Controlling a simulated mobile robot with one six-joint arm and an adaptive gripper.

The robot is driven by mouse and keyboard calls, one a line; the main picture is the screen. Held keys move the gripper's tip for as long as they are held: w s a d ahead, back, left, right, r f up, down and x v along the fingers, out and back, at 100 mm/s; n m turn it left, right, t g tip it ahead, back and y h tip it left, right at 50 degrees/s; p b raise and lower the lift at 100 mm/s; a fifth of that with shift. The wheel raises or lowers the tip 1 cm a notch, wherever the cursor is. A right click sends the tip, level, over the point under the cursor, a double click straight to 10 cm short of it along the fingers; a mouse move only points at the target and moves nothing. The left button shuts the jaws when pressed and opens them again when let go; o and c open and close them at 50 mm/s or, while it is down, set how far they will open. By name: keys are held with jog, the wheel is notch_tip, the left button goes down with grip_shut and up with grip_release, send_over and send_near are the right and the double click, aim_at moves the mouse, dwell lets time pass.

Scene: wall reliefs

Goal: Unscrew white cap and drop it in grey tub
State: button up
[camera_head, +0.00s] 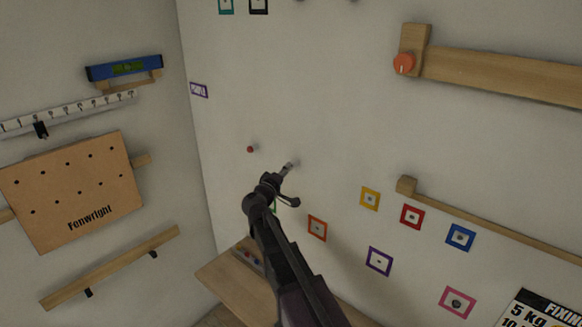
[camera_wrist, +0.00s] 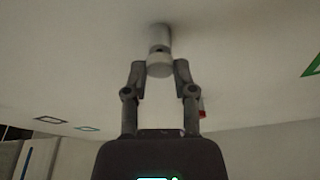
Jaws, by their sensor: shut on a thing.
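A pale whitish cap (camera_wrist: 159,66) sits between the fingertips of my gripper (camera_wrist: 160,73) in the wrist view, with a finger touching each side. Behind it a grey round post (camera_wrist: 159,38) stands out from the wall, and a small dark gap or hole shows between post and cap. In the head view my gripper (camera_head: 289,184) is close to the wall, and a short light stub (camera_head: 294,163) shows at its tip. The cap cannot be told apart there. I cannot make out a grey tub in either view.
A red knob (camera_head: 250,149) sticks out of the wall left of my gripper. A wooden shelf (camera_head: 228,277) with small coloured items lies below, partly behind my arm. Coloured square frames (camera_head: 317,228) and a wooden rail (camera_head: 490,219) are to the right.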

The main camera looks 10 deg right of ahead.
jog(key=shift+s+a, duration=0.7)
jog(key=shift+a, duration=0.3)
jog(key=shift+s+a, duration=0.7)
jog(key=shift+a, duration=0.25)
dwell(1.6)
jog(key=shift+v, duration=0.8)
jog(key=shift+a, duration=0.2)
jog(key=shift+w, duration=0.1)
notch_tip(320, 180, down, 22)
jog(key=b, duration=2.2)
